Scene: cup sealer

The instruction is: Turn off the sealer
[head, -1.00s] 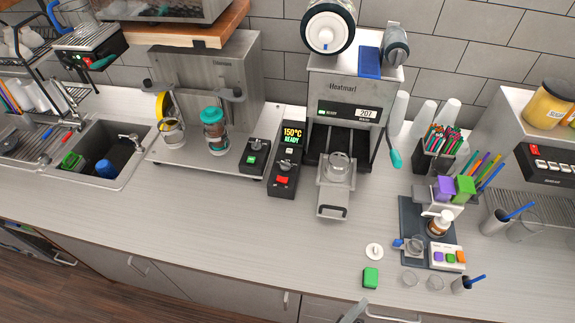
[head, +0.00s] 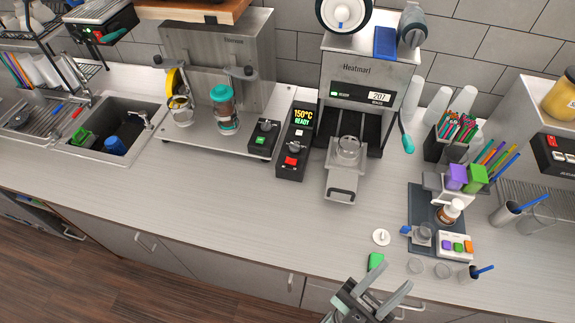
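The Heatmarl sealer (head: 350,72) stands on the counter against the wall. Its small display is lit, and its teal-tipped lever (head: 407,142) hangs at its right side. Its tray (head: 342,186) is pulled out in front and holds a clear cup (head: 347,150). Left of the sealer stands a black control box (head: 296,142) with a lit display reading 150°C READY and a red switch (head: 291,161). My gripper (head: 376,287) is at the bottom of the head view, at the counter's front edge, well away from the sealer. Its fingers are spread apart, with nothing seen between them.
A machine with a teal-lidded cup (head: 224,108) and a green-switched box (head: 263,138) stands left of the control box. A green block (head: 376,262), a white disc (head: 381,237) and small clear cups (head: 442,270) lie near my gripper. The counter's front middle is clear.

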